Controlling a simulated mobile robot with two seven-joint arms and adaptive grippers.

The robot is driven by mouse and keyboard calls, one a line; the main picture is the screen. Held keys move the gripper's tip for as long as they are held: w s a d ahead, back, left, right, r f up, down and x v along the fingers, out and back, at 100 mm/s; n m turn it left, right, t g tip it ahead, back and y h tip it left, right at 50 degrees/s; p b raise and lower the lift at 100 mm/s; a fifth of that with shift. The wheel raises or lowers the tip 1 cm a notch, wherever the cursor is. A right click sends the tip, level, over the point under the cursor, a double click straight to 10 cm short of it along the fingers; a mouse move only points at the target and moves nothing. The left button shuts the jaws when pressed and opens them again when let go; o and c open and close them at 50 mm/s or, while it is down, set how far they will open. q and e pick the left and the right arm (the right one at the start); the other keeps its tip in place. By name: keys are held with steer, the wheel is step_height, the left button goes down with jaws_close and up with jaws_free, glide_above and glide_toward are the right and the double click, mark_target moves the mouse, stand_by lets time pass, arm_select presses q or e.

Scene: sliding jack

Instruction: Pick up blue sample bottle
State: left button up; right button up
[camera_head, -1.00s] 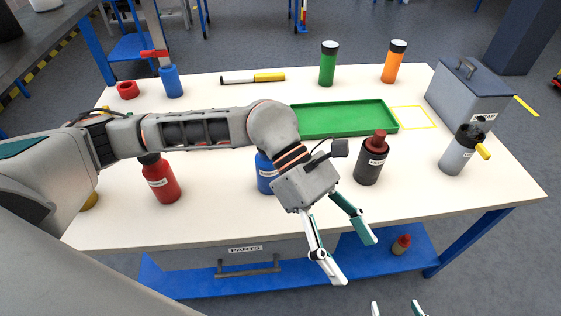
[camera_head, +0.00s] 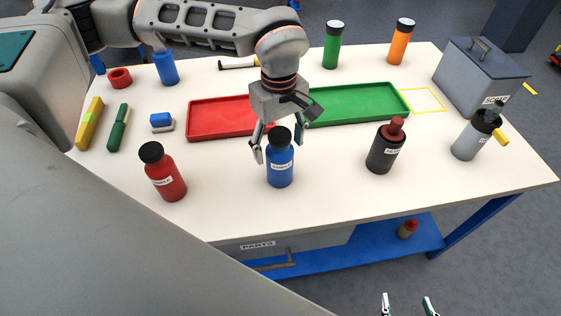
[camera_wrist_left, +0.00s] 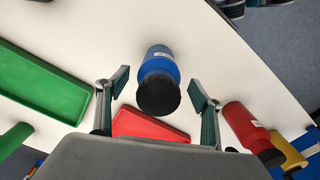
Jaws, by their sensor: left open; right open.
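The blue sample bottle (camera_head: 280,168) stands upright on the white table, with a black cap and a white label. It also shows in the left wrist view (camera_wrist_left: 158,70), between the fingers and toward the far side. My left gripper (camera_head: 278,146) is open and empty, its fingers pointing down around the bottle's cap, one on each side. In the left wrist view its two fingertips (camera_wrist_left: 160,88) are spread wide, apart from the bottle. My right gripper (camera_head: 410,303) is open at the bottom edge of the head view, with only its fingertips showing, well away from the bottle.
A red bottle (camera_head: 163,172) stands to the left and a dark bottle (camera_head: 386,148) to the right. A red tray (camera_head: 212,118) and a green tray (camera_head: 355,104) lie behind. A grey bottle (camera_head: 473,136) stands far right. The table in front of the blue bottle is clear.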

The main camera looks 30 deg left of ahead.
arm_select(q)
step_height(320, 180, down, 5)
steer(key=shift+w+r, duration=0.1)
steer(key=c, duration=1.3)
